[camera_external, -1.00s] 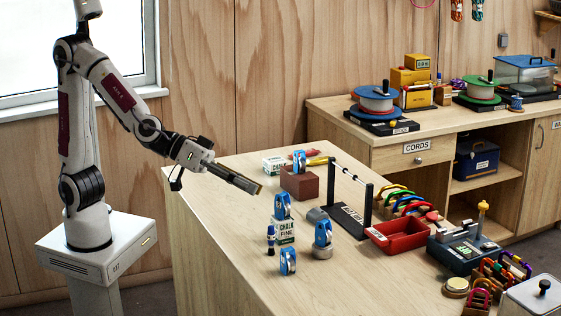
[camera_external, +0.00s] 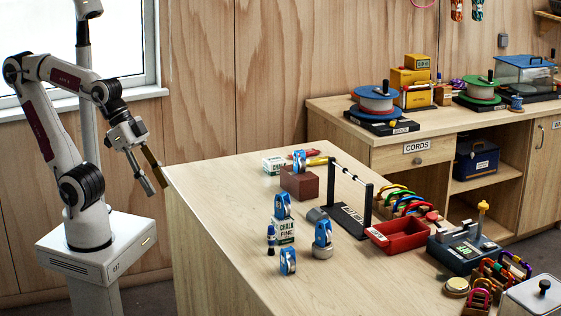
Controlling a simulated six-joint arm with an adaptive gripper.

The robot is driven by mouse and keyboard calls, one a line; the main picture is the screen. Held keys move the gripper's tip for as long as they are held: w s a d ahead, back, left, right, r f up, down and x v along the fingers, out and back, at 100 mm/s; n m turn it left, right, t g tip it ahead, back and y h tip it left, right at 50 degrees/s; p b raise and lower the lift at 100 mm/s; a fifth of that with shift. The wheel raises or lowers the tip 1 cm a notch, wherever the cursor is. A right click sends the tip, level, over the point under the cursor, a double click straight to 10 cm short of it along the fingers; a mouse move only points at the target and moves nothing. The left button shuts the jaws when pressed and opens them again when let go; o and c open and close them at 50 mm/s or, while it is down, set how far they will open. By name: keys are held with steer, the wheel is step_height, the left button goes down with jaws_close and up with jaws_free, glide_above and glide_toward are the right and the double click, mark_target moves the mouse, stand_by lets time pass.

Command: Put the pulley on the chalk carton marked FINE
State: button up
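A white and green chalk carton (camera_external: 284,232) marked FINE stands on the near table. A blue pulley (camera_external: 282,205) rests on top of it. Other blue pulleys show: one on a brown block (camera_external: 299,161), one on a grey round piece (camera_external: 323,233), and one on the bare tabletop (camera_external: 288,261) in front of the carton. My gripper (camera_external: 156,188) is off the table's left edge, pointing down. Its two fingers are apart with nothing between them.
A second chalk carton (camera_external: 273,165) stands beside the brown block. A black stand (camera_external: 350,205) and a red tray (camera_external: 398,238) are to the right. The table's front left is clear.

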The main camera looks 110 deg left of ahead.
steer(key=s+a+f+g+y, duration=0.1)
steer(key=s+a, duration=0.2)
steer(key=s, duration=0.2)
steer(key=shift+s+f, duration=0.3)
steer(key=shift+f, duration=0.05)
